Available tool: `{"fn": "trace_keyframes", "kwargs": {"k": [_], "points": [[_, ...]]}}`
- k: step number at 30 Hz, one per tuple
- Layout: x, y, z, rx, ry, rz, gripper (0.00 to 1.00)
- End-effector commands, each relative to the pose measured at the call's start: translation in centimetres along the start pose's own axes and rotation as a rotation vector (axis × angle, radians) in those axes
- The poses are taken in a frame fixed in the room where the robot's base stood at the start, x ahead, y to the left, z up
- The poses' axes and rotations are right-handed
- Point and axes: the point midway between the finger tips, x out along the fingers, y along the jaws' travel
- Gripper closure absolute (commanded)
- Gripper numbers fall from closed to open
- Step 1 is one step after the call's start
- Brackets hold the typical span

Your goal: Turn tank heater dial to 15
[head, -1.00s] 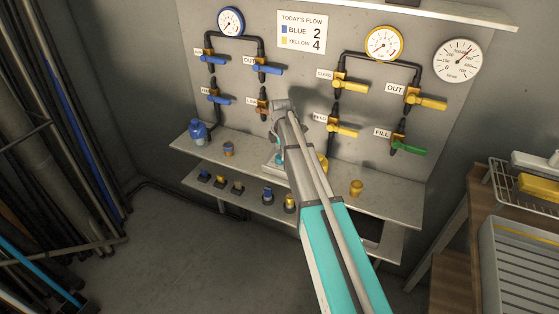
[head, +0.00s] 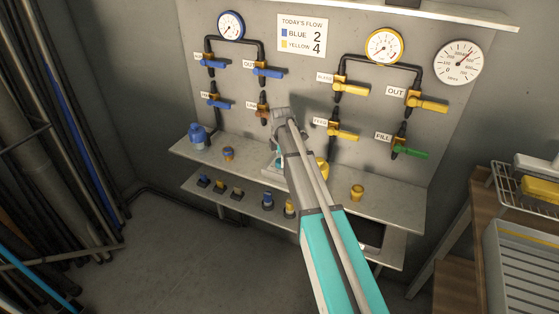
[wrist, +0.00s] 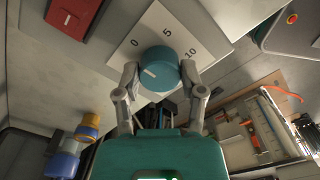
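In the head view, my arm hides the dial and most of my gripper.
A red block (wrist: 72,16) is near the scale plate. In the head view, a blue bottle (head: 197,135), a blue-and-orange cup (head: 228,154) and a yellow cup (head: 357,192) stand on the upper shelf (head: 399,200). Valves and gauges fill the panel above. A wooden workbench (head: 455,240) is at right.

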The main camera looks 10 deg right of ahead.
Motion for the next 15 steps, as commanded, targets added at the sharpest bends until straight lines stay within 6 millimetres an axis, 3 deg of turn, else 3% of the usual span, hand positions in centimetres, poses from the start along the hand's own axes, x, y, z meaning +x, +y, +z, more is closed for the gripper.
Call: {"fn": "trace_keyframes", "kwargs": {"k": [1,5,15], "points": [[0.00,0.12,0.00,0.000,0.000,0.003,0.73],[0.00,0.16,0.00,0.000,0.000,0.004,0.95],[0.00,0.28,-0.13,0.033,0.002,0.006,0.95]]}}
